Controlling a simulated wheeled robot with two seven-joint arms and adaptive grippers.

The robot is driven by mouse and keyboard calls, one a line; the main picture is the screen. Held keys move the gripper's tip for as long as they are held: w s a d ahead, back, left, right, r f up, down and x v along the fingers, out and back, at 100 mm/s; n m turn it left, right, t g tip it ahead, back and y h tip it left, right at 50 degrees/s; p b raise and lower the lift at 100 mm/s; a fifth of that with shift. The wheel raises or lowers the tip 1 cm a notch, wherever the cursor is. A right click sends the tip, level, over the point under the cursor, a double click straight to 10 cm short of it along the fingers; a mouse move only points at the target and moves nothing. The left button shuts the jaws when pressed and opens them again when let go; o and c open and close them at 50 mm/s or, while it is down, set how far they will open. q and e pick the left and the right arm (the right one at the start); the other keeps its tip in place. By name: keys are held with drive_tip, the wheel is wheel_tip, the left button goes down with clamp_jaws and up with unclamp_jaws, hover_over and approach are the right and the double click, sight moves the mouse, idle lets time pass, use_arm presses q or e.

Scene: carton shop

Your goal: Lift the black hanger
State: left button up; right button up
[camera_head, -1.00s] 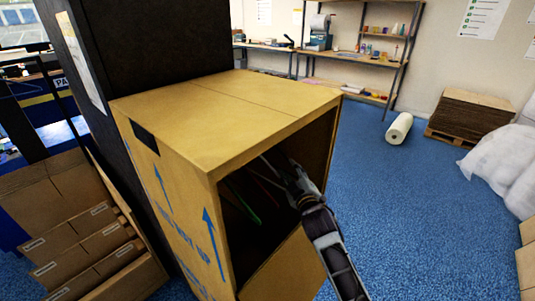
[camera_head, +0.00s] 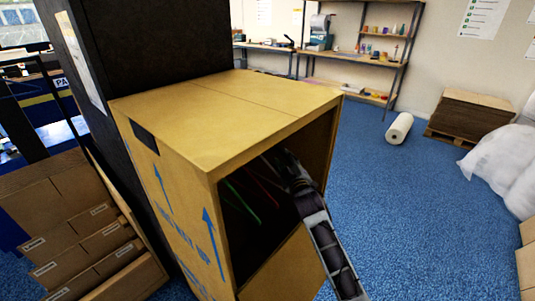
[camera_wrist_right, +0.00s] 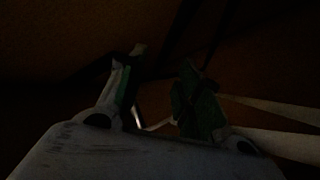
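The tall wardrobe carton (camera_head: 185,200) stands open on its right side. My right arm reaches into the opening, and my right gripper (camera_head: 277,160) is in the shade inside, near the top. In the right wrist view the two fingers of the right gripper (camera_wrist_right: 162,75) are apart, with a gap between them. Dark thin bars (camera_wrist_right: 182,32) cross above the fingers; I cannot tell whether they are the black hanger. A green hanger (camera_head: 243,200) and a red hanger (camera_head: 262,180) hang inside. My left gripper is not in view.
Pale bars (camera_wrist_right: 275,106) show right of the fingers in the dark right wrist view. The carton's roof and opening edges surround my right arm. Brown boxes (camera_head: 75,235) stand at the left. Blue floor (camera_head: 390,200) is free to the right.

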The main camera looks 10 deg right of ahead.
sight(282, 153)
idle(0.3)
drive_tip(key=shift+w, duration=2.75)
drive_tip(key=shift+a, duration=0.1)
drive_tip(key=shift+c, duration=0.2)
clamp_jaws()
